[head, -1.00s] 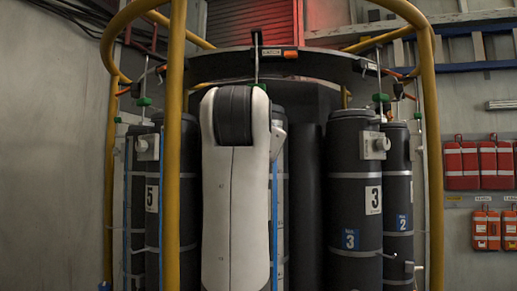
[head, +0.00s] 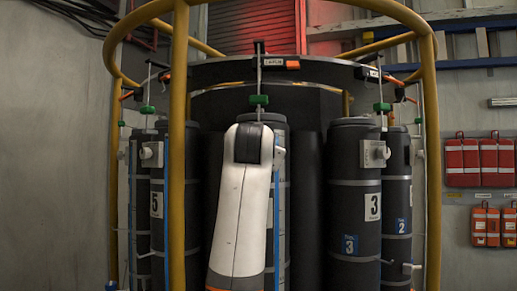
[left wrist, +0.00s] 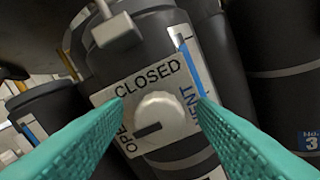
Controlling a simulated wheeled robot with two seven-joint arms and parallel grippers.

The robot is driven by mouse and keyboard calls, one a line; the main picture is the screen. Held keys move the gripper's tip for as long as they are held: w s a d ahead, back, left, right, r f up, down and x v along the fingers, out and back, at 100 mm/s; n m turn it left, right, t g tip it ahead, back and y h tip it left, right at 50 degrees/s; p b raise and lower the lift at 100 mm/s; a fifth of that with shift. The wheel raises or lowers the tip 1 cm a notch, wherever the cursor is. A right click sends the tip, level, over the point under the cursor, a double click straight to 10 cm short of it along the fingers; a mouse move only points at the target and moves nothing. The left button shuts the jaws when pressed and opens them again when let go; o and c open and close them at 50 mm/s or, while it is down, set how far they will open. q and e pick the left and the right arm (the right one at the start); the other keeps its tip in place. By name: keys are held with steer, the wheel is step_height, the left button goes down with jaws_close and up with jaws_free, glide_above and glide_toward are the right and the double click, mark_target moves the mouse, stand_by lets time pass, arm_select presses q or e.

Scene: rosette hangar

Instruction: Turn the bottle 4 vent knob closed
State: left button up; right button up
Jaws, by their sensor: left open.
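The vent knob (left wrist: 160,110) is a round pale knob on a light plate (left wrist: 112,98) in the left wrist view. The plate reads CLOSED above the knob, OPEN at its left and VENT at its right. The knob's dark mark points left and down, toward OPEN. My left gripper (left wrist: 160,101) is open, its teal fingers on either side of the knob with gaps between. In the head view a dark middle bottle (head: 262,117), between bottles 5 and 3, stands behind my white arm link. Its number and knob are hidden there. My right gripper is not in view.
Bottle 5 (head: 157,230) stands left, bottle 3 (head: 353,215) and bottle 2 (head: 398,200) right. A yellow tubular frame (head: 179,130) surrounds the rack. A green fitting (head: 259,100) sits above the middle bottle. Red packs (head: 462,160) hang on the right wall.

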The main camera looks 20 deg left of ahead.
arm_select(q)
steer(key=c, duration=1)
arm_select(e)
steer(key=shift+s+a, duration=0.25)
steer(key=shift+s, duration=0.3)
arm_select(q)
steer(key=m+p, duration=0.2)
steer(key=m, duration=0.7)
steer(key=m+p, duration=0.3)
steer(key=m, duration=0.5)
steer(key=shift+f+m, duration=0.2)
steer(key=shift+m, duration=0.2)
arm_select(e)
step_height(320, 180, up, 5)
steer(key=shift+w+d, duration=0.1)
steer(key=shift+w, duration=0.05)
